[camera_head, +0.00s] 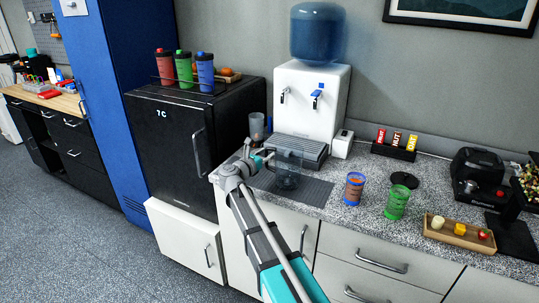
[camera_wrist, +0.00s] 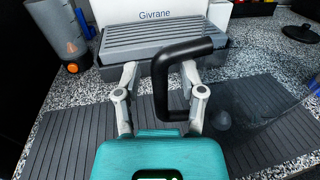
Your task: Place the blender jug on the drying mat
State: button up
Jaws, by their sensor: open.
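The clear blender jug (camera_head: 288,172) appears to stand upright on the dark ribbed drying mat (camera_head: 318,192), in front of the water dispenser. In the wrist view its black handle (camera_wrist: 176,52) crosses between my fingers, and its see-through body (camera_wrist: 250,105) is faint at the right. The mat (camera_wrist: 72,140) shows on both sides of my gripper there. My gripper (camera_head: 260,157) is at the jug's left side, with its fingers (camera_wrist: 160,92) open on either side of the handle. I cannot tell whether a finger touches the handle.
The dispenser's grey drip tray (camera_wrist: 150,38) is just behind the jug. A clear container (camera_head: 257,125) stands back left. A blue cup (camera_head: 353,188), a green cup (camera_head: 397,203) and a wooden tray (camera_head: 440,236) are to the right. A black fridge (camera_head: 165,150) is at left.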

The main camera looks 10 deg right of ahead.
jog(key=shift+a+r, duration=0.1)
jog(key=shift+r, duration=0.05)
jog(key=v, duration=1.1)
jog(key=shift+s+a, duration=0.25)
jog(key=shift+s, duration=0.05)
dwell(0.4)
jog(key=shift+w, duration=0.1)
